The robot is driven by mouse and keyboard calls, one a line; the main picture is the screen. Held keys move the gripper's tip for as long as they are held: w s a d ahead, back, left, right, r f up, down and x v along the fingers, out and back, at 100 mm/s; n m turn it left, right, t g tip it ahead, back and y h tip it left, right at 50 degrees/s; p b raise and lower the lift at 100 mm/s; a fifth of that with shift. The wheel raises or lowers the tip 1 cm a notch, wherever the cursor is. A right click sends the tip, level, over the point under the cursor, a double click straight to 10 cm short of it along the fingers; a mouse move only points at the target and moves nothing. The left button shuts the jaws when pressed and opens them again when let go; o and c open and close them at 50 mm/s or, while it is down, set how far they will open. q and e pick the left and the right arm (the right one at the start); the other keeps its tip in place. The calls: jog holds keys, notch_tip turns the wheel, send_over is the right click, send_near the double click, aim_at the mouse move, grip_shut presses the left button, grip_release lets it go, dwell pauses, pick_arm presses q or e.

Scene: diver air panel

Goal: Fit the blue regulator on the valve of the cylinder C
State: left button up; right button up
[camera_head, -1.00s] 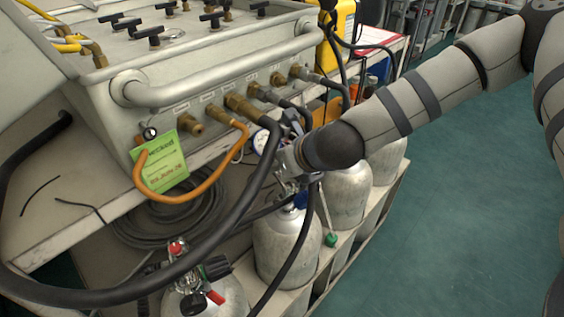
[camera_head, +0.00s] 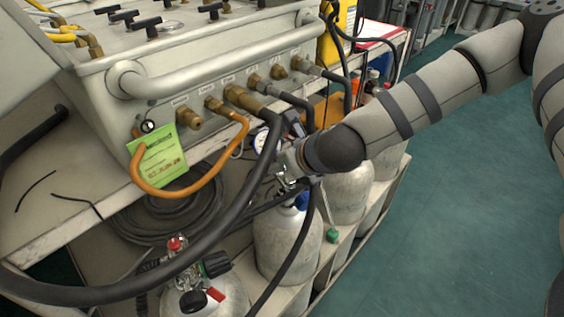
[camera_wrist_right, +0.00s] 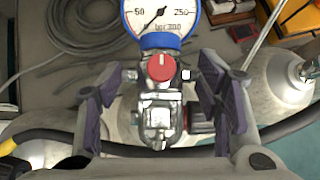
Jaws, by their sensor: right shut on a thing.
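My right gripper (camera_head: 292,168) is above a silver cylinder (camera_head: 287,240) in the middle of the lower row. It is shut on the blue regulator, whose blue collar (camera_wrist_right: 160,41) and round gauge (camera_wrist_right: 160,14) show in the right wrist view. The gauge also shows in the head view (camera_head: 261,141). In the wrist view, a red knob (camera_wrist_right: 161,67) and chrome body (camera_wrist_right: 160,105) lie between the fingers (camera_wrist_right: 161,88). A blue part (camera_head: 302,201) shows just below the gripper at the cylinder's top. I cannot read cylinder letters, nor tell whether the regulator touches the valve. My left gripper is out of view.
The air panel (camera_head: 215,82) with its brass fittings and orange hose (camera_head: 175,193) stands left of the gripper. A thick black hose (camera_head: 225,245) loops in front. A cylinder with a red-topped valve (camera_head: 205,297) stands nearest. The green floor (camera_head: 470,200) at right is clear.

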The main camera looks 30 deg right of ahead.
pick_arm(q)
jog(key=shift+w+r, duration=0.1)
pick_arm(e)
jog(key=shift+r, duration=0.1)
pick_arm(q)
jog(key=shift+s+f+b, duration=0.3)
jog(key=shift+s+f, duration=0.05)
pick_arm(e)
jog(key=shift+f, duration=0.8)
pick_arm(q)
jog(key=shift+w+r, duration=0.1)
pick_arm(e)
jog(key=shift+r, duration=0.1)
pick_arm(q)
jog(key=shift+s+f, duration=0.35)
pick_arm(e)
jog(key=shift+s+f, duration=0.15)
jog(key=shift+f, duration=0.65)
jog(key=o, duration=2)
jog(key=shift+r, duration=0.1)
